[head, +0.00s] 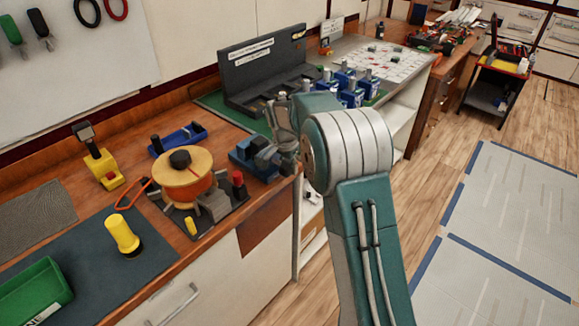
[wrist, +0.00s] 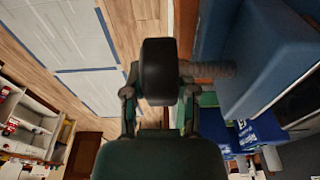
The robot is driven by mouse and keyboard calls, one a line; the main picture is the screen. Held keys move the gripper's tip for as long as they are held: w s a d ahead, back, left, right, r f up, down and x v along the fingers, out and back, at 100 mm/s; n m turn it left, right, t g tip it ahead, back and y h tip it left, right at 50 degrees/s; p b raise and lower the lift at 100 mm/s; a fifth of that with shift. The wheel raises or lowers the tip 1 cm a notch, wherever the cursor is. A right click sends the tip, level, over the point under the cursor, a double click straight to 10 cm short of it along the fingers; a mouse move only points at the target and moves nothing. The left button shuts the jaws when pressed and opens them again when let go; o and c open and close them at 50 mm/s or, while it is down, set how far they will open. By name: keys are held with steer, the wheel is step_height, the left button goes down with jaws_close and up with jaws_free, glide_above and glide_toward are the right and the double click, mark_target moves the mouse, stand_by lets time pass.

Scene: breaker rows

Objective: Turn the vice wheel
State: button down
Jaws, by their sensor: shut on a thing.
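The blue vice (head: 243,152) sits at the front edge of the wooden bench in the head view. In the wrist view its blue body (wrist: 262,60) fills the right side, and a ribbed screw (wrist: 215,69) runs from it to the dark wheel (wrist: 158,58). My gripper (wrist: 158,90) is shut on the wheel, with one finger on each side of it. In the head view my gripper reaches down to the right end of the vice, and the wheel is mostly hidden there by the fingers.
A yellow spool (head: 185,185) on a dark base stands left of the vice. Blue breakers (head: 352,92) and a grey rack (head: 262,75) stand behind it. A yellow torch (head: 122,235) stands on a dark mat. The floor right of the bench is open.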

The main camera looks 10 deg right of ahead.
steer(key=t+h, duration=0.2)
steer(key=h, duration=0.1)
steer(key=t+h, duration=0.1)
steer(key=shift+s+a+h, duration=0.1)
steer(key=shift+a+h, duration=0.2)
steer(key=shift+s+a+t+h, duration=0.1)
steer(key=shift+t+h, duration=1.5)
steer(key=shift+h, duration=0.5)
steer(key=shift+c, duration=2)
jaws_free()
steer(key=shift+r, duration=0.1)
steer(key=shift+s+a+r, duration=0.15)
steer(key=shift+a, duration=0.1)
steer(key=v, duration=1.1)
steer(key=shift+a+f, duration=0.2)
steer(key=shift+a, duration=0.1)
